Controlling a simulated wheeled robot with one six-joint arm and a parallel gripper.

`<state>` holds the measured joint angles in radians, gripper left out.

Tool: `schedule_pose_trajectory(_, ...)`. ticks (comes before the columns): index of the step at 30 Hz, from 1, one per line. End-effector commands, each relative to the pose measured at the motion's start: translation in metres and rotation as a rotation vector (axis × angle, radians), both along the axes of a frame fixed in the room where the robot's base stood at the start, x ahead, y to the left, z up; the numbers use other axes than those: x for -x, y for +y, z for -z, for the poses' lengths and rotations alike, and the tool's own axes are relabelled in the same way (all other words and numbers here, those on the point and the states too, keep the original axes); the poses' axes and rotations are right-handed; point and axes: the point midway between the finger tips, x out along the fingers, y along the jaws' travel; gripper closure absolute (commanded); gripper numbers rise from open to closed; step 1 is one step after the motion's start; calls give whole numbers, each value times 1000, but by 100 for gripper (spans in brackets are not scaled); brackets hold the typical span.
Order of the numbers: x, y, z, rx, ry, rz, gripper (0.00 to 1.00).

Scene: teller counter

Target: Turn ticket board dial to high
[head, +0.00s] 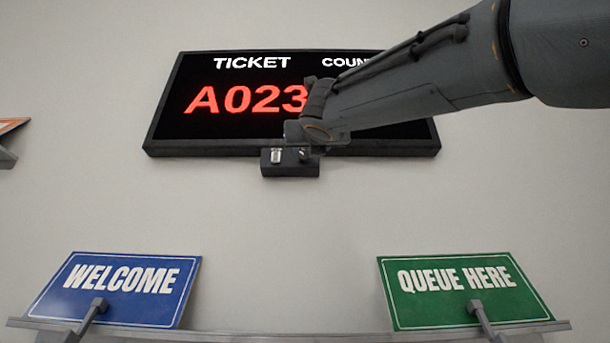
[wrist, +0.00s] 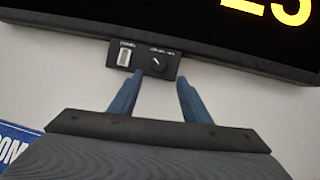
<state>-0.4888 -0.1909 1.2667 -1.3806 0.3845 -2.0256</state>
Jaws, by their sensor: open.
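The ticket board (head: 240,125) hangs on the wall, black with red "A023" and white lettering; its right part is hidden behind my arm. A small black control box (head: 290,169) sits under its lower edge. In the wrist view the box (wrist: 130,69) carries a light switch (wrist: 124,57) on the left and a round dark dial (wrist: 158,64) on the right, with small unreadable labels. My gripper (wrist: 162,84) is open, its two blue-grey fingers pointing up at the box. Nothing is between the fingers.
A blue WELCOME sign (head: 117,290) and a green QUEUE HERE sign (head: 464,291) stand low on a grey rail (head: 270,338). An orange-edged sign (head: 10,126) shows at the far left. The wall between board and signs is bare.

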Motion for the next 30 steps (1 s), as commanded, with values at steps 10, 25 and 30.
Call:
schedule_pose_trajectory(10,-40,8,-22,9,-4,-3,56)
schedule_pose_trajectory(25,-69,7,-31,6,-4,-1,56)
schedule_pose_trajectory(30,-69,7,-31,6,-4,-1,68)
